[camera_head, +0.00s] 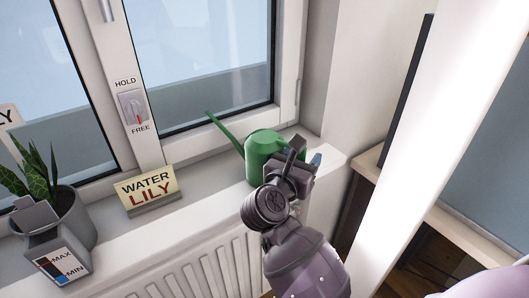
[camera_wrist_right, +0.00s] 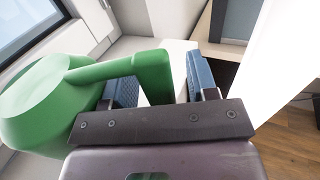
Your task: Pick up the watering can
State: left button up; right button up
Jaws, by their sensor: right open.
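The green watering can (camera_head: 262,146) stands on the white windowsill, its thin spout pointing up and to the left. In the right wrist view the can's body (camera_wrist_right: 40,105) fills the left side and its handle (camera_wrist_right: 152,72) reaches between my fingers. My right gripper (camera_head: 304,157) is at the can's right side and hides part of it in the head view. In the wrist view the right gripper (camera_wrist_right: 160,88) is open, with one blue-padded finger on each side of the handle and a gap at the right finger. My left gripper is not in view.
A "WATER LILY" sign (camera_head: 148,190) stands on the windowsill (camera_head: 205,177) left of the can. A potted plant (camera_head: 62,215) and a grey MAX/MIN box (camera_head: 58,262) are farther left. A radiator (camera_head: 190,270) is below the sill. A white post (camera_head: 435,120) rises at the right.

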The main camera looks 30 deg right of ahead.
jog(key=shift+s, duration=0.1)
jog(key=c, duration=0.9)
jog(key=shift+r, duration=0.1)
grip_shut()
